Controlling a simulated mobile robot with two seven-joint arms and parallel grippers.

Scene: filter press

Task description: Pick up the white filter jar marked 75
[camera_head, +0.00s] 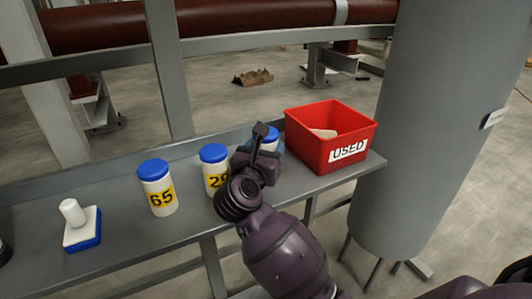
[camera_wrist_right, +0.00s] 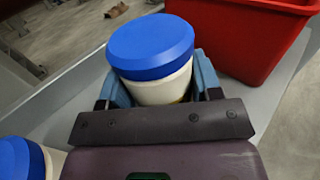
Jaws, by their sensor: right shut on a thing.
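A white jar with a blue lid (camera_wrist_right: 152,45) stands between the fingers of my right gripper (camera_wrist_right: 160,90), which is shut on it. In the head view this jar (camera_head: 270,141) is mostly hidden behind my right gripper (camera_head: 258,160), and its number cannot be read. To its left on the grey shelf stand two similar jars with yellow labels: one marked 65 (camera_head: 159,187) and one whose label starts with 2 (camera_head: 214,170). The left gripper cannot be made out.
A red bin marked USED (camera_head: 305,140) stands just right of the held jar, with a pale thing inside. A white and blue handled block (camera_head: 81,228) sits at the shelf's left. A large grey column (camera_head: 430,110) rises at the right. The shelf (camera_head: 120,247) has raised edges.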

